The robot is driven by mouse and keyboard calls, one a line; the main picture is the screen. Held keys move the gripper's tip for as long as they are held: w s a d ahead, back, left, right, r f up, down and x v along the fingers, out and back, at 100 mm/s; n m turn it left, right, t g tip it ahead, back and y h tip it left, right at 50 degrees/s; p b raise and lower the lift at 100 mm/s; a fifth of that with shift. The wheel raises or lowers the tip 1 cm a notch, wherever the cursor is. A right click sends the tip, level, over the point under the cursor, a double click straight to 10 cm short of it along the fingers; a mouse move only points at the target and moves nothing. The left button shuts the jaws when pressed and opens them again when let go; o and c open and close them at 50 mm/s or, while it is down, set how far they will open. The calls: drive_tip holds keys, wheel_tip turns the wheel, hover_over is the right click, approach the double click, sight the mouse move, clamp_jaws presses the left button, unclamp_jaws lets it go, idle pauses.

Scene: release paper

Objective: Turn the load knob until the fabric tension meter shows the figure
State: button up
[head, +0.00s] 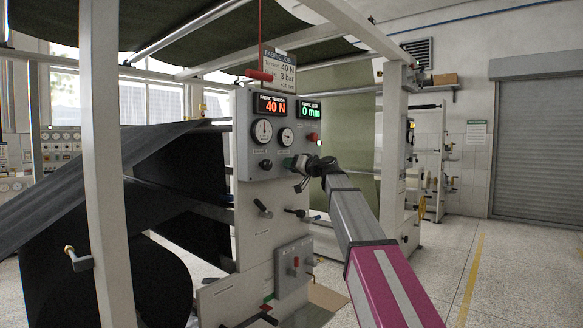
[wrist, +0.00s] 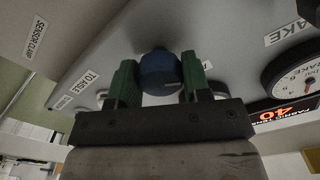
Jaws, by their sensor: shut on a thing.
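The red fabric tension meter (head: 271,105) on the grey panel reads 40 N. Its upside-down 40 also shows at the right of the wrist view (wrist: 292,115). A job card (head: 281,70) above it gives a tension of 40 N. My gripper (head: 294,163) is at the panel's lower right. In the wrist view its green fingers (wrist: 158,85) are shut on a dark blue round knob (wrist: 160,68), one on each side. A white mark shows on the knob. I cannot read a label naming it as the load knob; the head view mostly hides it.
A black knob (head: 266,165) sits left of my gripper, below two dials (head: 263,131). A green display (head: 310,111) reads 0 mm, with a red button (head: 313,137) below. Handles (head: 263,208) project lower down. Dark fabric (head: 170,165) runs at the left.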

drive_tip(key=o, duration=0.9)
drive_tip(key=shift+o, duration=0.2)
drive_tip(key=shift+d, duration=0.1)
drive_tip(key=v, duration=1)
drive_tip(key=shift+s+d, duration=0.25)
drive_tip(key=shift+s, duration=0.05)
